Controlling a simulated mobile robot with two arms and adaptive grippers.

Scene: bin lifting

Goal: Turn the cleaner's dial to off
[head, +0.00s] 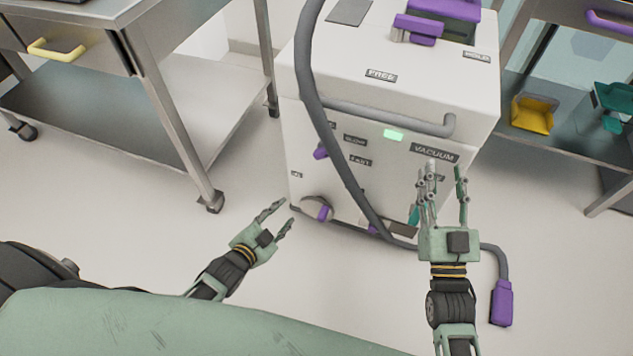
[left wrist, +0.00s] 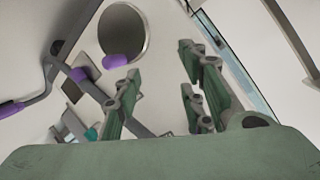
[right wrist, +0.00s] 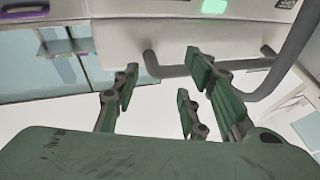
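The cleaner (head: 390,105) is a white box-shaped machine with a grey hose and a green light (head: 393,135). A purple knob (head: 321,152) sits on its front beside small labels, mostly unreadable. Lower left is a round grey disc (head: 312,205) with a purple grip (head: 324,213); the disc also shows in the left wrist view (left wrist: 123,17). I cannot tell for sure which one is the dial. My left gripper (head: 281,213) is open and empty, just left of the disc and apart from it. My right gripper (head: 447,174) is open and empty before the VACUUM label (head: 434,152).
A grey hose (head: 335,130) crosses the cleaner's front and ends on the floor in a purple nozzle (head: 502,303). A metal cart (head: 165,110) stands left. A shelf (head: 560,150) with a yellow bin (head: 533,114) stands right. Floor between cart and cleaner is clear.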

